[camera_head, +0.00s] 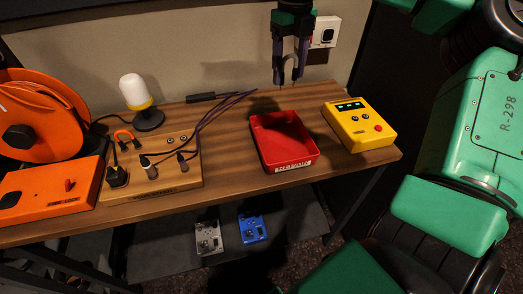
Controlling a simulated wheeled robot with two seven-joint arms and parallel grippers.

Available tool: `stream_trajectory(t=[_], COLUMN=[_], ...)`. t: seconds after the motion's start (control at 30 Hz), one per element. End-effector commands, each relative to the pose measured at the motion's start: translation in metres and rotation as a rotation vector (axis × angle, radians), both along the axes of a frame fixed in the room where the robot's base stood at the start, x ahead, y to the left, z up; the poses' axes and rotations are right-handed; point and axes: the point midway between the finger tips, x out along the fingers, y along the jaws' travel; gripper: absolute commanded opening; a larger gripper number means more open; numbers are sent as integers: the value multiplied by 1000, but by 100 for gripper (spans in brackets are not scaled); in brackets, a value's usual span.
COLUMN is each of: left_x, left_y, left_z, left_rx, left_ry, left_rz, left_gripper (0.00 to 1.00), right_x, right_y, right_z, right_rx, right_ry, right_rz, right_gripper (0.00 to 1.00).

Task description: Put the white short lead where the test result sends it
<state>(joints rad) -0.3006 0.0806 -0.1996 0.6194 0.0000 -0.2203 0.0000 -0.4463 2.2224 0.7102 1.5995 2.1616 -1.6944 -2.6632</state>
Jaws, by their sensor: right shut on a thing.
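I cannot clearly make out a white short lead. Dark purple leads (215,117) run from the board toward the back of the desk. The labelled red tray (259,146) looks empty. The yellow tester (362,130) has lit green marks on its display. My left gripper is out of view.
A white and yellow lamp (136,93) stands behind the board. An orange cable reel (40,100) and an orange box (45,194) fill the left. A black rod (200,98) lies at the back. Grey (208,238) and blue (252,228) devices sit on the lower shelf.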

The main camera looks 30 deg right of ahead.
Motion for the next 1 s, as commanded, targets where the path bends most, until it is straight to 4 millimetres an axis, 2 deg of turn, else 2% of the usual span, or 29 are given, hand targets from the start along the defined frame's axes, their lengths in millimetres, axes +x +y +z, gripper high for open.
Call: stream_trajectory(t=[0.07,0.17,0.5,0.6,0.9,1.0], left_x=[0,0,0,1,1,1], left_y=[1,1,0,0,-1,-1], left_z=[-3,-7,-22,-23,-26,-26], left_rx=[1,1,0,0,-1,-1], left_ry=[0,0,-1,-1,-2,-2], left_rz=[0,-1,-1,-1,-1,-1], left_gripper=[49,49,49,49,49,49], right_x=[-3,-4,-4,-4,-4,-3], right_y=[0,0,0,0,0,0], right_z=[0,-14,-124,-146,-196,-199], right_rx=[-2,-2,-2,-3,-3,-3], right_ry=[-1,3,5,3,1,-2], right_rz=[74,105,103,103,102,102], right_gripper=[0,0,0,0,0,0])
